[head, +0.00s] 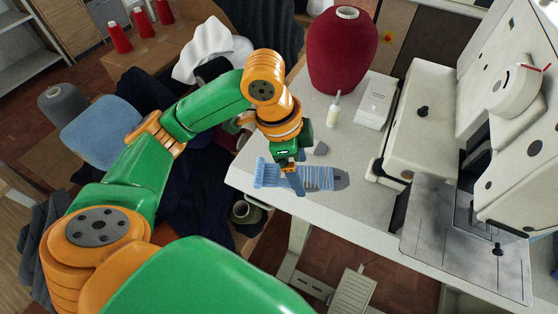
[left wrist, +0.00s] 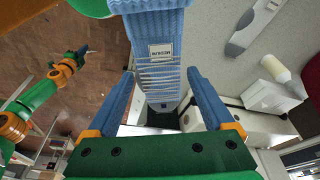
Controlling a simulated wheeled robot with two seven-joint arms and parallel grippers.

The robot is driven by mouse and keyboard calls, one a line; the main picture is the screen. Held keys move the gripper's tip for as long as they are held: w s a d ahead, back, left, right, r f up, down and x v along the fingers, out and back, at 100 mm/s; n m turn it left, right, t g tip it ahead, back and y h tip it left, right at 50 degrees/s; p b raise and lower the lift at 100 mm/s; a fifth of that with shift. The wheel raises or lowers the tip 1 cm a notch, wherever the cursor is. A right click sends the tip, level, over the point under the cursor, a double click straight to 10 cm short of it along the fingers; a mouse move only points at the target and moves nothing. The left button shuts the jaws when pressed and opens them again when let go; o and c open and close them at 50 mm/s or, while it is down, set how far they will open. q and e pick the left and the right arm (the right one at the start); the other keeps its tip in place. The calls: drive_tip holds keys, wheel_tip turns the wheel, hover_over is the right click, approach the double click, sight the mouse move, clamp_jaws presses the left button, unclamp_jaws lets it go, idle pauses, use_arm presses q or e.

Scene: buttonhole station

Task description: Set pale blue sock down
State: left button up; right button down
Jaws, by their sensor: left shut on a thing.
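The pale blue sock (head: 319,178) is at the near left part of the white table (head: 352,225), lying across the picture. My left gripper (head: 293,184) comes down over its middle and is shut on it. In the left wrist view the ribbed sock (left wrist: 158,22) with its small label and pale stripes runs between the two blue fingers of the left gripper (left wrist: 160,75). A dark shadow shows at the sock's right end; I cannot tell whether the sock touches the table. My right gripper (left wrist: 86,50) shows small at the left wrist view's left; its jaws are too small to read.
A small bottle (head: 333,110), a white box (head: 374,104) and a big red cone (head: 343,55) stand farther back. The white sewing machine (head: 430,115) stands to the right. Bare table lies in front and right of the sock.

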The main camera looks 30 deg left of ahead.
use_arm(q)
drive_tip(key=w+a+f, duration=0.7)
drive_tip(key=a+f, duration=0.1)
drive_tip(key=shift+w+a+f, duration=0.4)
wheel_tip(320, 180, down, 3)
drive_tip(key=shift+a+r, duration=0.1)
drive_tip(key=shift+a, duration=0.05)
drive_tip(key=shift+f, duration=0.2)
drive_tip(key=shift+f, duration=0.1)
drive_tip(key=o, duration=1.1)
drive_tip(key=shift+f, duration=0.1)
drive_tip(key=v, duration=1.2)
drive_tip(key=shift+r+p, duration=0.25)
drive_tip(key=shift+p, duration=0.1)
drive_tip(key=shift+f, duration=0.1)
